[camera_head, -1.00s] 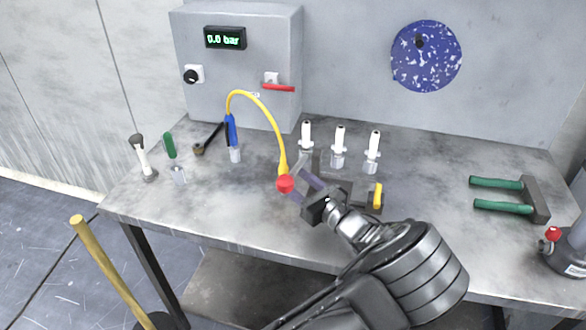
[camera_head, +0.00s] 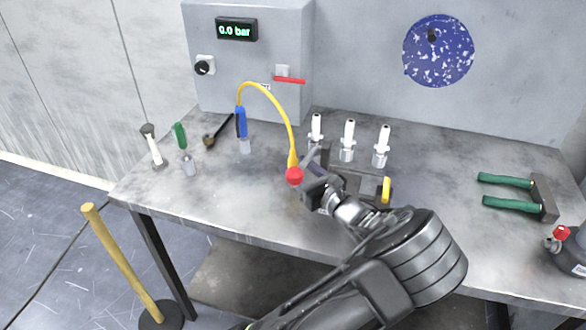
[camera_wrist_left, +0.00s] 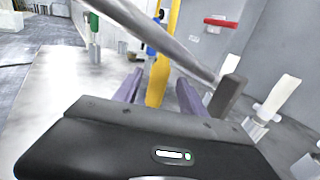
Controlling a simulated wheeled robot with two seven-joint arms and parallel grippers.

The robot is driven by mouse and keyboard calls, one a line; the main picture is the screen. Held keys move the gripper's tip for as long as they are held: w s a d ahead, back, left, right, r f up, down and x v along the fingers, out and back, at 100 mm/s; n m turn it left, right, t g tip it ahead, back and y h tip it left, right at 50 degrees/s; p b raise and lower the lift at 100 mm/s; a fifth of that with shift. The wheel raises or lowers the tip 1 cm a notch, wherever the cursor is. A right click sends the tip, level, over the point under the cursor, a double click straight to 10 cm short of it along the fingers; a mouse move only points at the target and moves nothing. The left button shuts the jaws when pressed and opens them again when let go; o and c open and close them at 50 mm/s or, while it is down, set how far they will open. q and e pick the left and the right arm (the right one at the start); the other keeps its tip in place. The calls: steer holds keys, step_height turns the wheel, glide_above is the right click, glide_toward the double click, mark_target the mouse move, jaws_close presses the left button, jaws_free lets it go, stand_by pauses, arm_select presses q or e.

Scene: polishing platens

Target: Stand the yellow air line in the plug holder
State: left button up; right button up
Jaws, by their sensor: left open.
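My left gripper (camera_head: 303,172) is open beside this lower end. In the left wrist view the yellow end (camera_wrist_left: 158,85) shows between the two purple fingers (camera_wrist_left: 157,92), with gaps visible on both sides. I cannot tell for sure which fixture is the plug holder. My right gripper is not in view.
A grey rod with a dark block (camera_wrist_left: 226,95) crosses just beyond my fingers. Three white pegs (camera_head: 348,135) stand behind the gripper. A blue tool (camera_head: 241,122) and a green-handled tool (camera_head: 180,135) stand left. Green-handled pliers-like tool (camera_head: 510,190) lies right. The front left tabletop is clear.

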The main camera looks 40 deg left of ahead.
arm_select(q)
steer(key=p+x, duration=0.1)
steer(key=x, duration=0.3)
steer(key=shift+a, duration=0.45)
steer(key=shift+c, duration=0.3)
jaws_close()
